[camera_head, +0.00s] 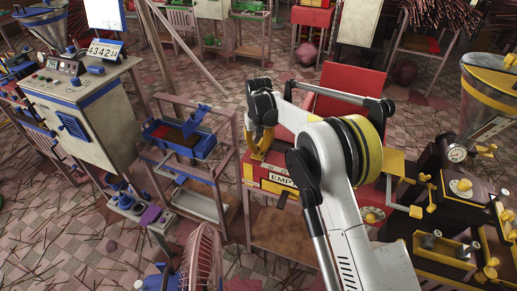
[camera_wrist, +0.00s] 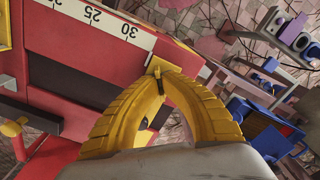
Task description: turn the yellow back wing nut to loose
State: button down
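The red extruder (camera_head: 285,165) has a yellow-edged front with a partly hidden label, and my arm covers part of it. In the wrist view its red body (camera_wrist: 110,60) carries a white scale strip marked 25 and 30. The yellow back wing nut (camera_wrist: 162,65) shows as a small yellow piece at the red body's edge, right at my fingertips. My gripper (camera_wrist: 160,80) has its two curved yellow fingers brought together at this piece, and they appear closed on it. In the head view my gripper (camera_head: 261,142) points down at the extruder; the nut is not clear there.
Another yellow knob (camera_wrist: 12,128) is at the wrist view's left edge. A blue tray unit (camera_head: 185,138) on a stand is left of the red extruder. A grey control cabinet (camera_head: 85,105) stands further left. A dark machine with yellow knobs (camera_head: 455,190) is at right.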

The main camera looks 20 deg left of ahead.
jog(key=shift+n, duration=2.2)
jog(key=c, duration=1.6)
grip_release()
notch_tip(320, 180, up, 12)
